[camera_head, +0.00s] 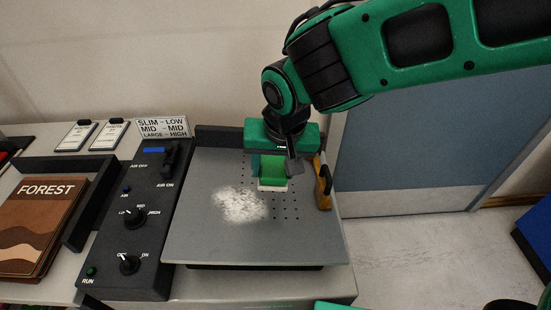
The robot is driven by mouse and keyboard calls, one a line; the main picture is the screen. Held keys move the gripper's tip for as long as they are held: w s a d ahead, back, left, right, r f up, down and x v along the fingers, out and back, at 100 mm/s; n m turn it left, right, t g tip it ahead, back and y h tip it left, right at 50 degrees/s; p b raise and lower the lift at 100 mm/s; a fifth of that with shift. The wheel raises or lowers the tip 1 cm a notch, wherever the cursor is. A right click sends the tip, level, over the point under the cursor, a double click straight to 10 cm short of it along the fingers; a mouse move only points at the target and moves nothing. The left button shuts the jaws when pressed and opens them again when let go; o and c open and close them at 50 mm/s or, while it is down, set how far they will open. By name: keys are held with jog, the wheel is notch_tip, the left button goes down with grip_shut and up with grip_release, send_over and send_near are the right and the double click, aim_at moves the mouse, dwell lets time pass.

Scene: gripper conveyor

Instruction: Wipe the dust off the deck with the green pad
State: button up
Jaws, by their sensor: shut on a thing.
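The grey deck (215,245) is a flat plate with small holes in its right part. A whitish patch of dust (240,205) lies near the middle of the deck. My gripper (277,172) is over the back right of the deck, to the right of and behind the dust. It is shut on the green pad (272,184), which has a pale lower edge. The pad is at or just above the deck surface; I cannot tell if it touches. The gripper body hides part of the pad.
A black control panel (128,220) with knobs and a switch stands left of the deck. A yellow and black item (323,182) stands at the deck's right edge. A dark raised wall (218,136) runs along the back. A FOREST book (40,225) lies far left. The deck's front is clear.

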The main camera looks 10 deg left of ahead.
aim_at(256, 203)
jog(key=shift+s+a+f, duration=0.1)
jog(key=shift+s+f, duration=0.05)
jog(key=shift+f, duration=0.65)
jog(key=shift+s+a+f, duration=0.1)
jog(key=shift+a+f, duration=0.05)
jog(key=shift+f, duration=0.6)
jog(key=shift+s+a+f, duration=0.1)
jog(key=shift+s+f, duration=0.05)
jog(key=shift+f, duration=0.65)
jog(key=shift+s+f, duration=0.15)
jog(key=shift+f, duration=0.85)
jog(key=shift+a, duration=0.1)
jog(key=shift+s+a+r, duration=0.2)
jog(key=shift+a, duration=0.65)
jog(key=shift+s+a+r, duration=0.15)
jog(key=shift+s+a, duration=0.05)
jog(key=shift+a, duration=0.65)
